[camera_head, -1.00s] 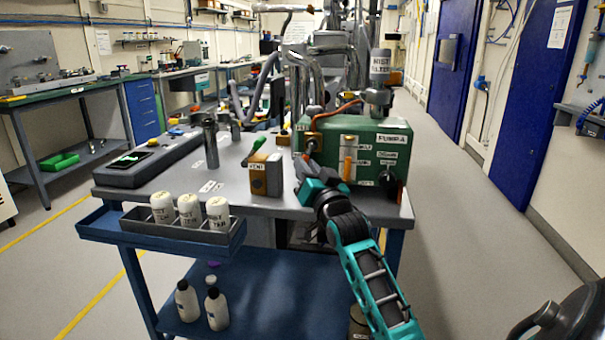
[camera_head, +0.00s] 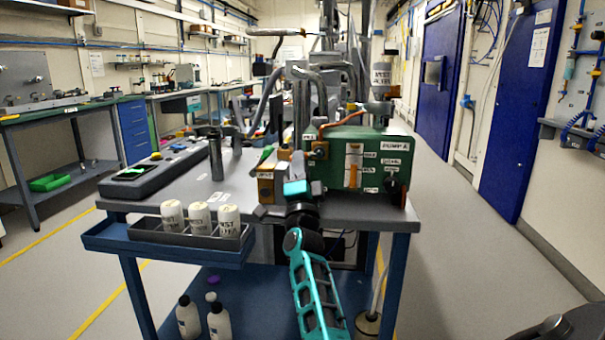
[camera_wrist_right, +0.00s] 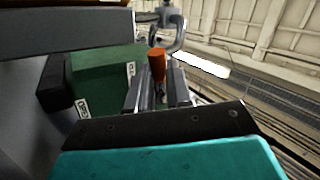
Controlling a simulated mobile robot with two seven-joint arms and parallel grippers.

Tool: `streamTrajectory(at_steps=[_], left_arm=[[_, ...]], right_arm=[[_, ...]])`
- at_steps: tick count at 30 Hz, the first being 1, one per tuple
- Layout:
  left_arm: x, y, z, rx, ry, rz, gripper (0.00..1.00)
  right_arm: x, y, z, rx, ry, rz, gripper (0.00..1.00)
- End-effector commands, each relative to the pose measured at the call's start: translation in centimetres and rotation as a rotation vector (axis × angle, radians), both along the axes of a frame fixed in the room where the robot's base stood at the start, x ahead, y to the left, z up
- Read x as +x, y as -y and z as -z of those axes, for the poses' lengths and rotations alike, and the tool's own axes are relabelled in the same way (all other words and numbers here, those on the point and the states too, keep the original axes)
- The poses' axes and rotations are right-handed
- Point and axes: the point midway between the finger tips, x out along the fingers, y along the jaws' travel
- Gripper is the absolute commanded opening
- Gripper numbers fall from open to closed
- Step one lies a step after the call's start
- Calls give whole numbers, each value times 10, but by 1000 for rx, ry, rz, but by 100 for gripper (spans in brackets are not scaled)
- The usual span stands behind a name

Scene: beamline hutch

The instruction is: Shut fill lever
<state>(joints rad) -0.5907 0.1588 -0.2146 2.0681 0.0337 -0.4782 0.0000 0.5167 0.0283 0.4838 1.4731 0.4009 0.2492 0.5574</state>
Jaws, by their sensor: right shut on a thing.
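The green pump box (camera_head: 340,172), marked PUMP A, stands at the right end of the cart top. In the right wrist view, the orange fill lever handle (camera_wrist_right: 157,66) stands up between the metal fingers of my right gripper (camera_wrist_right: 160,85). In the head view, my right gripper (camera_head: 299,168) is at the front left of the pump, beside the VENT block, and mostly hides the lever. It is shut on the lever. The VENT block (camera_head: 267,187) with its green lever (camera_head: 264,157) stands just left of it. My left gripper is not in view.
A blue tray (camera_head: 110,240) with several white mist filters (camera_head: 199,217) hangs at the cart's front left. A dark upright cylinder (camera_head: 216,158) stands on the cart top. Bottles (camera_head: 188,318) stand on the lower shelf. The floor to the right is clear.

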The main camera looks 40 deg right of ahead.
Motion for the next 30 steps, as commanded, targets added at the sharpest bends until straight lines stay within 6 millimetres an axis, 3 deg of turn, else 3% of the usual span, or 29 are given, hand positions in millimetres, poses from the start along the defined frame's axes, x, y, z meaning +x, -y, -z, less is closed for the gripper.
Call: streamTrajectory(at_steps=[12,30], left_arm=[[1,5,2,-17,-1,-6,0],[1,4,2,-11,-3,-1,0]], right_arm=[[4,-2,-11,150,177,-1,0],[3,-2,-14,179,214,-1,0]])
